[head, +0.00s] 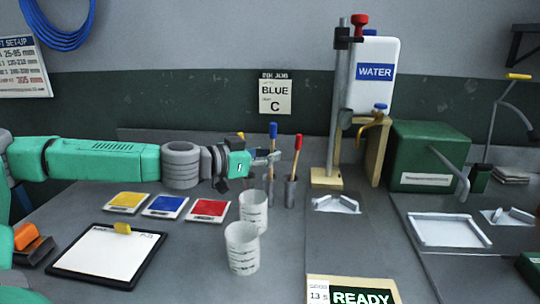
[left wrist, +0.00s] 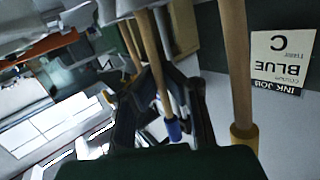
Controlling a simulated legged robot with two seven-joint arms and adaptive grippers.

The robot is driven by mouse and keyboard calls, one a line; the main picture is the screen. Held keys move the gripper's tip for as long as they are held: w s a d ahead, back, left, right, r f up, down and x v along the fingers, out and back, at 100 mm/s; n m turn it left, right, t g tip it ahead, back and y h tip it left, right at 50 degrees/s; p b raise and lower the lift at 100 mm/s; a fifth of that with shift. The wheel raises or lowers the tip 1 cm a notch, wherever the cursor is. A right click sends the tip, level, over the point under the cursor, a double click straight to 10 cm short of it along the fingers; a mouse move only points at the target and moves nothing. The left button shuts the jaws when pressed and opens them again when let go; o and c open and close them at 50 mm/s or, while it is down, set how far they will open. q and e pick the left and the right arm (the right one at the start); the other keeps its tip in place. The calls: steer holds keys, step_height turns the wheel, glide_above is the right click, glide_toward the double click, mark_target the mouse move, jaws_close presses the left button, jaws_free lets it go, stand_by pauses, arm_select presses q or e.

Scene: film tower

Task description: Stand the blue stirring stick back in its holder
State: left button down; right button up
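The blue stirring stick (head: 273,131) stands upright, its blue end up and higher than the red stick's end. My left gripper (head: 268,158) is around its shaft and looks shut on it. In the left wrist view, the blue-ended stick (left wrist: 172,129) passes between the dark fingers (left wrist: 160,95). A grey metal holder (head: 270,188) is below the gripper; whether the stick's lower end is inside it is hidden. The red stick (head: 298,142) stands in the holder (head: 290,192) to the right. The yellow stick (left wrist: 243,130) is beside the gripper. My right gripper is out of view.
Two white cups (head: 242,247) stand in front of the holders. Yellow, blue and red cards (head: 207,210) and a clipboard (head: 106,257) lie to the left. A metal post on a wooden base (head: 326,178) and a green box (head: 425,150) stand to the right.

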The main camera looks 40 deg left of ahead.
arm_select(q)
steer(key=shift+a+f, duration=0.1)
steer(key=shift+f, duration=0.3)
steer(key=shift+a, duration=0.2)
steer(key=c, duration=1.6)
jaws_free()
steer(key=shift+c, duration=0.2)
steer(key=shift+d, duration=0.1)
steer(key=shift+d, duration=0.1)
steer(key=shift+r, duration=4.95)
